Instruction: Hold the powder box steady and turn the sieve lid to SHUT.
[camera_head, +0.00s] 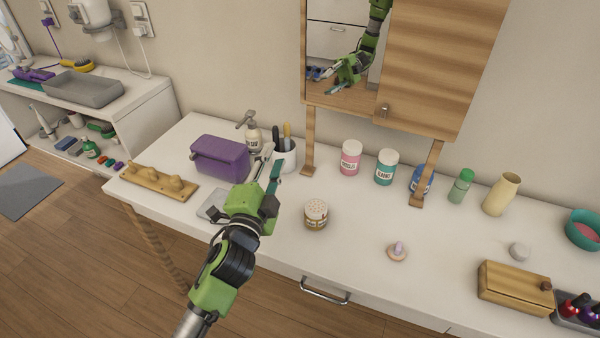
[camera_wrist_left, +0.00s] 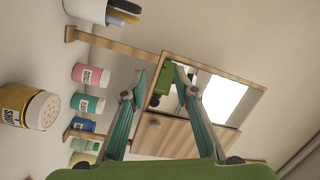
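The powder box (camera_head: 316,217) is a small round jar with a pale sieve lid (camera_head: 316,207) dotted with holes. It stands upright on the white counter, right of my left gripper (camera_head: 271,163). My right gripper is not in view.
Behind stand a purple case (camera_head: 219,158), a cup of brushes (camera_head: 286,157), a pink jar (camera_head: 350,157) and a teal jar (camera_head: 386,167). A mirrored wooden cabinet (camera_head: 430,60) overhangs the back. A ring holder (camera_head: 397,252) stands right of the box. The counter around the box is clear.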

